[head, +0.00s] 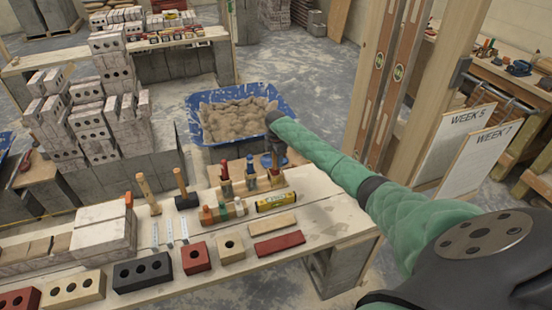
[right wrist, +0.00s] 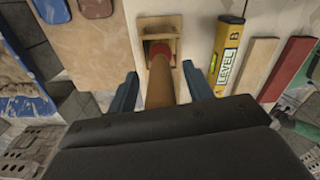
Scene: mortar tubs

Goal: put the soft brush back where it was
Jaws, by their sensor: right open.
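My right gripper (head: 275,158) is over the far right part of the work table (head: 325,220), pointing down. In the right wrist view its two blue fingers (right wrist: 160,76) are open, one on each side of a round wooden handle (right wrist: 160,88), with gaps showing. The handle has a red part at its far end and stands in a small wooden holder (right wrist: 160,22). It looks like the soft brush, but its bristles are hidden. In the head view this tool (head: 275,180) stands on the table directly under the gripper. My left gripper is not in view.
A yellow level (head: 277,202), a pale wooden strip (head: 272,225) and a red strip (head: 279,244) lie near the holder. A blue mortar tub (head: 285,97) is behind. Upright timber posts (head: 395,75) rise at right.

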